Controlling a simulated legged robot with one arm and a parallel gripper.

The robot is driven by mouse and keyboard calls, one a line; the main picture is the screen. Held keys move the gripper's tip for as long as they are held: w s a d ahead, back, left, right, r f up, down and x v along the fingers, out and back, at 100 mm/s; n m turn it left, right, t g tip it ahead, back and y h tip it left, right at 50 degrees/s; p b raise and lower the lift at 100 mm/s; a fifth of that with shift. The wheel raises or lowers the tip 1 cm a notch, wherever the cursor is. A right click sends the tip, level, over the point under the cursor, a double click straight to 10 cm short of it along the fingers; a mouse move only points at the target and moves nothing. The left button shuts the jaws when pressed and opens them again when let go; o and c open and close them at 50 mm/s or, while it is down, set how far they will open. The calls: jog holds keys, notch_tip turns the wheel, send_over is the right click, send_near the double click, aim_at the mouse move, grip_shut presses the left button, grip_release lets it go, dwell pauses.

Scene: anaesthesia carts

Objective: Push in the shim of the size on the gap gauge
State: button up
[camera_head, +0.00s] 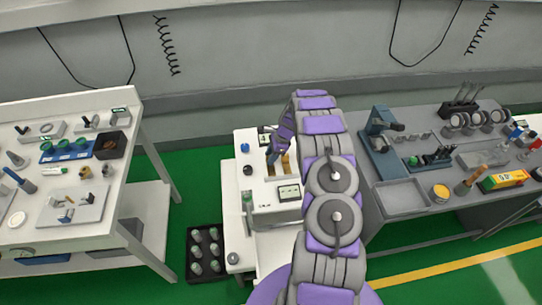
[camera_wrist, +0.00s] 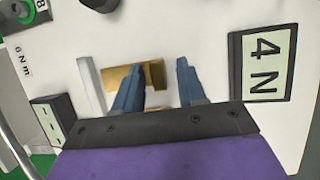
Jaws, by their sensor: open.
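My gripper (camera_wrist: 158,68) is open, with its two blue-grey fingers pointing down at the white cart top (camera_head: 262,208). A brass-coloured block (camera_wrist: 152,77) shows behind and between the fingers; whether they touch it I cannot tell. A pale upright bar (camera_wrist: 90,84) stands left of the fingers. A display (camera_wrist: 263,62) to the right reads "4 N"; it also shows in the head view (camera_head: 289,192). A small black box (camera_wrist: 48,120) with a green face is at left, its marks too small to read. No shim or gap gauge can be named for certain.
A label (camera_wrist: 23,62) reads "6 N m" beside a green-ringed dial (camera_wrist: 20,10). A white bench (camera_head: 100,226) with parts stands left, a grey bench (camera_head: 385,228) with tools right. A black tray (camera_head: 190,270) sits on the green floor left of the cart.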

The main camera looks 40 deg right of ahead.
jog(key=shift+c, duration=0.3)
grip_shut()
jog(key=shift+r, duration=0.1)
